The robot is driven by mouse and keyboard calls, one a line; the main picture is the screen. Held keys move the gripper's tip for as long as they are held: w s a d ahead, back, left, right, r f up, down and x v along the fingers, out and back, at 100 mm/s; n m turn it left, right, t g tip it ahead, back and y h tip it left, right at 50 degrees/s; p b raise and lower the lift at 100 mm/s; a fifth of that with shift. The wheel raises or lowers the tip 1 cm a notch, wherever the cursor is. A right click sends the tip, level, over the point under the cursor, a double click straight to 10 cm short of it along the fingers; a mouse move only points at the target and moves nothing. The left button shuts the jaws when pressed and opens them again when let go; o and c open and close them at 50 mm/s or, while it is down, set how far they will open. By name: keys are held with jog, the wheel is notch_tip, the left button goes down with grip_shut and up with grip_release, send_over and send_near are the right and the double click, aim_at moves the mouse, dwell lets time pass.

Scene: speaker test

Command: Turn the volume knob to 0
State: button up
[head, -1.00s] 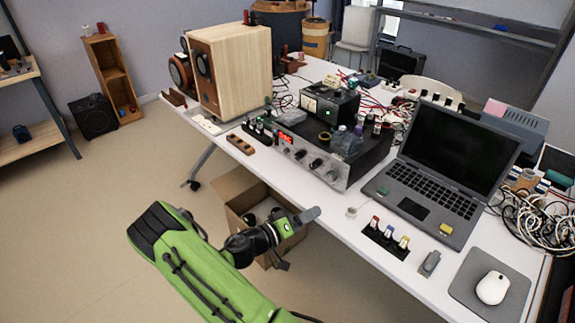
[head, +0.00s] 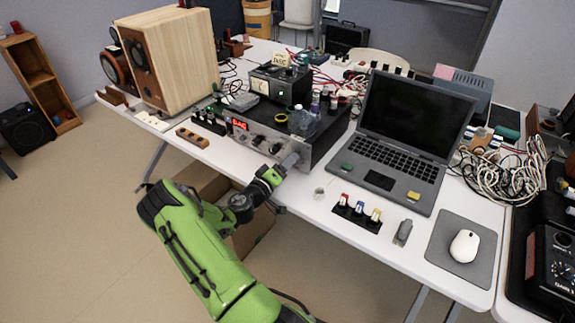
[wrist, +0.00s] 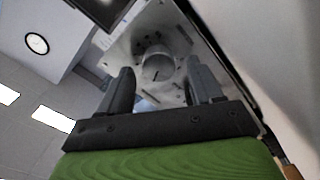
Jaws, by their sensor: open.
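The amplifier (head: 290,135) is a dark box with a silver front panel and a red lit display (head: 239,124), near the table's front edge. In the wrist view, a round silver knob (wrist: 158,64) with a short dark mark stands out from its panel (wrist: 150,25). My gripper (wrist: 160,76) is open, with one finger on each side of the knob and the knob a little beyond the tips. I see no clear contact.
A laptop (head: 400,140) stands right of the amplifier, with small coloured knobs (head: 358,211) before it. A wooden speaker (head: 170,60) stands at left. Bottles (head: 303,120) and a meter box (head: 280,85) sit on the amplifier. A cardboard box (head: 255,232) is below the table.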

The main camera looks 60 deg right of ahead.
jog(key=shift+s+d, duration=0.1)
jog(key=shift+d, duration=0.4)
jog(key=c, duration=1.1)
jog(key=shift+o, duration=0.2)
